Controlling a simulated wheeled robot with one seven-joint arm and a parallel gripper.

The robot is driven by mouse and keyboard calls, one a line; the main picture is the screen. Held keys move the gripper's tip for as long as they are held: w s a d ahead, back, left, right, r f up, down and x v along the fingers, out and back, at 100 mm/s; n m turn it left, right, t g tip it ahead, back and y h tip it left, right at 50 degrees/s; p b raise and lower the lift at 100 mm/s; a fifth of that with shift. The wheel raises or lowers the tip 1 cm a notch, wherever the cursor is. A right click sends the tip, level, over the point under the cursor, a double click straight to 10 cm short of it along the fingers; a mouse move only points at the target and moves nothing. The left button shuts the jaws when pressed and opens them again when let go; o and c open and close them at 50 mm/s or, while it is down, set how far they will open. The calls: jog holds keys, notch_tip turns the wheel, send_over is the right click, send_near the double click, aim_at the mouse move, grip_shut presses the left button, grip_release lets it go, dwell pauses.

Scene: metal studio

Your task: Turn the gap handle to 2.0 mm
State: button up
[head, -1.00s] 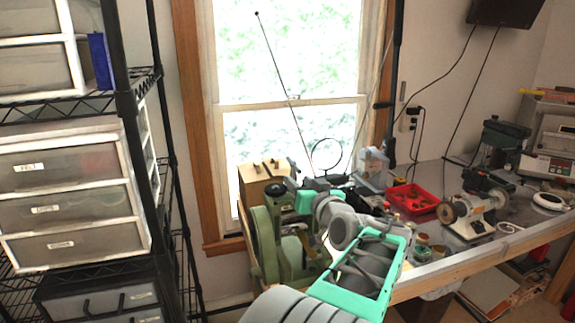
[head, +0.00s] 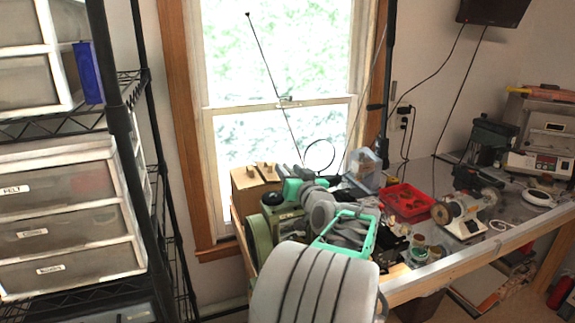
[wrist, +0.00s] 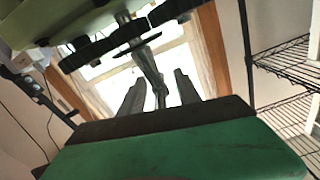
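The green machine (head: 260,240) stands at the left end of the bench by the window, mostly hidden behind my arm in the head view. In the wrist view its pale green body and black toothed wheels (wrist: 100,45) cross the top. A metal handle rod (wrist: 148,65) hangs from the wheels toward me. My gripper (wrist: 158,80) has its two dark fingers apart, one on each side of the rod. A gap seems to show on both sides, so it is not clamped. The gripper is not clear in the head view. I cannot read any gap scale.
A cardboard-coloured box (head: 253,185) stands behind the machine. A red tray (head: 406,203), small jars and a bench grinder (head: 462,213) are to the right on the bench. A black wire shelf with drawers (head: 60,215) stands at the left. The window is behind.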

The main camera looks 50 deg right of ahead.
jog(key=shift+w+d, duration=0.15)
jog(key=shift+w, duration=0.2)
grip_shut()
dwell(0.3)
